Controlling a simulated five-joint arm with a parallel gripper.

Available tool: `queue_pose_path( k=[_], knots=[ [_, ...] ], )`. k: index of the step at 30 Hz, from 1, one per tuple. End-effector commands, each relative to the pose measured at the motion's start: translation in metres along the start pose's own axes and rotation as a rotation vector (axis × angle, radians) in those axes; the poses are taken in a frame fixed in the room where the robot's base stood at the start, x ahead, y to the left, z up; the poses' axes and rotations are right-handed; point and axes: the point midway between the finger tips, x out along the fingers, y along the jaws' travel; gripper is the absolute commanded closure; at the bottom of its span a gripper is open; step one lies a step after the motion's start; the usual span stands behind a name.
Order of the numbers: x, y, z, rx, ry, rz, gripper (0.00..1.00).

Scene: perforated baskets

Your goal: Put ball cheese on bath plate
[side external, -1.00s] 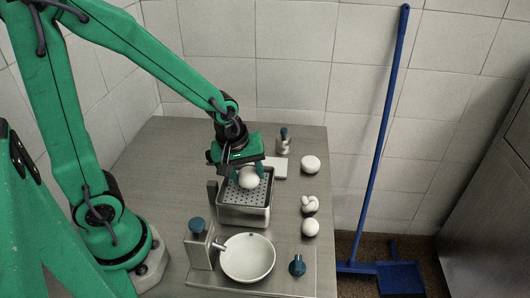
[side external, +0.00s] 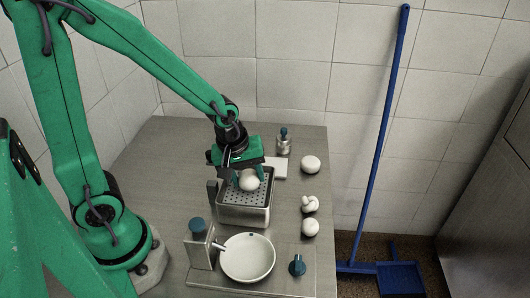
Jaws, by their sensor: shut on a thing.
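My gripper (side external: 249,172) is shut on a white ball cheese (side external: 250,181), with a dark green finger on each side of it. The ball is over the perforated plate of a square metal basket (side external: 243,215); I cannot tell whether it touches the plate. A round white dish (side external: 247,259) stands in front of the basket, below a metal spout, and is empty. Which of these two is called the bath plate is not marked. The ball and gripper hide the back part of the perforated plate.
A round white ball (side external: 310,164), a knotted white piece (side external: 310,204) and another white ball (side external: 310,227) lie along the right of the table (side external: 180,145). A spout block (side external: 200,250) and a blue-green knob (side external: 297,265) flank the dish. A small metal bottle (side external: 284,142) stands behind.

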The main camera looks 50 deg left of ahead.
Motion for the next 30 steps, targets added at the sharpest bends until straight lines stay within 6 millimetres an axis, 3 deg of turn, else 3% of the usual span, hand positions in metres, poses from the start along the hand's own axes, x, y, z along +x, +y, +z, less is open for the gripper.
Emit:
queue_pose_path(
  k=[2, 3, 6, 7, 23, 30],
  knots=[
    [0.001, 0.0, 0.0, 0.0, 0.0, 0.0, 0.76],
    [0.001, 0.0, 0.0, 0.0, 0.0, 0.0, 0.49],
    [0.001, 0.0, 0.0, 0.0, 0.0, 0.0, 0.29],
    [0.001, -0.001, 0.0, 0.0, 0.0, -0.001, 0.27],
    [0.001, -0.004, 0.0, -0.003, -0.005, -0.01, 0.27],
    [-0.01, 0.0, -0.002, -0.002, -0.001, -0.005, 0.27]
  ],
)
